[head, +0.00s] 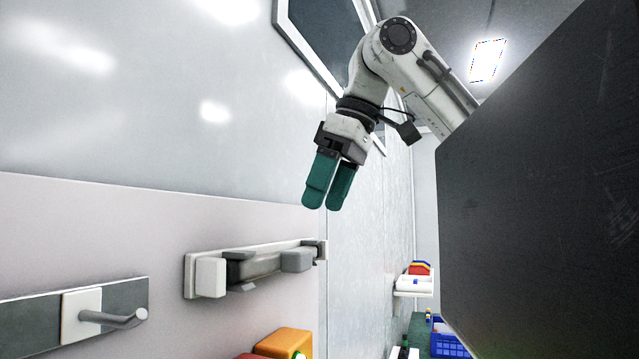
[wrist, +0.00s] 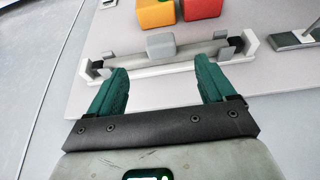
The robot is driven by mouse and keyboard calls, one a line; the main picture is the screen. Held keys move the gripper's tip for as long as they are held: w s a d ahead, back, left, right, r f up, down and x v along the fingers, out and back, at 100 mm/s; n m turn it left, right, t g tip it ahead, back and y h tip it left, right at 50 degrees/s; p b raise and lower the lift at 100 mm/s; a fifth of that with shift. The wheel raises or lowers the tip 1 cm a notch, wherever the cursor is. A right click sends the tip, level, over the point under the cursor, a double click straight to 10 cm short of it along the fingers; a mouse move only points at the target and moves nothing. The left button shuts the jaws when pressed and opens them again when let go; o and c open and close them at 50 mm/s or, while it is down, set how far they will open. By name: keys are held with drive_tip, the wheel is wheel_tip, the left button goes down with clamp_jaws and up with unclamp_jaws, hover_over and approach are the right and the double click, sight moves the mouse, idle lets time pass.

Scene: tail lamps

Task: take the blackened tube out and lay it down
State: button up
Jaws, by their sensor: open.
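A wall lamp fixture (head: 206,277) with white end blocks is mounted on the pale panel; it also shows in the wrist view (wrist: 85,78). A tube (head: 262,264) lies lengthwise in it, grey with dark ends, held by grey clips; the tube also shows in the wrist view (wrist: 190,51). A grey block (head: 297,260) covers part of the tube. My gripper (head: 325,203) has green fingers, apart and empty, above and in front of the fixture. In the wrist view, the gripper (wrist: 160,72) has its fingers spread toward the fixture, not visibly touching the tube.
A metal hook on a white plate (head: 82,315) sticks out left of the fixture. An orange lamp block (head: 287,342) and a red one (head: 248,356) sit below it. A small shelf (head: 413,292) and a blue crate (head: 449,343) stand farther back. A large dark surface fills the right.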

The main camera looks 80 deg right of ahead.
sight(306, 250)
drive_tip(key=p+x, duration=0.1)
drive_tip(key=x, duration=0.8)
drive_tip(key=shift+w+f, duration=0.1)
drive_tip(key=shift+w, duration=0.1)
drive_tip(key=shift+c, duration=0.2)
drive_tip(key=c, duration=1.2)
